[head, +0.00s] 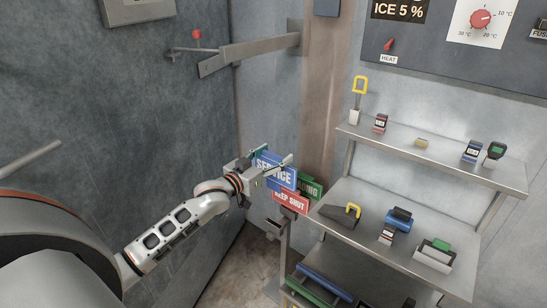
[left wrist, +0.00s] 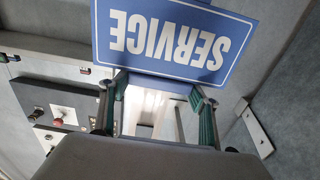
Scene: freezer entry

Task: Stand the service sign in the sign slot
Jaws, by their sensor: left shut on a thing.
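The service sign (head: 275,173) is a blue plate with white lettering. My left gripper (head: 271,161) is shut on it and holds it in the air in front of a signpost. In the left wrist view the service sign (left wrist: 170,38) appears upside down beyond the fingertips (left wrist: 155,80). A red KEEP SHUT sign (head: 290,202) and a partly covered green sign (head: 313,189) are behind and below it in the picture. The sign slot cannot be made out clearly; the held sign and the other signs cover that area. My right gripper is not in view.
A metal shelf unit (head: 430,160) with several small devices stands to the right of the signs. A metal arm bracket (head: 250,52) juts from the wall above. A control panel (head: 455,45) is at top right. Some floor (head: 240,270) is clear below.

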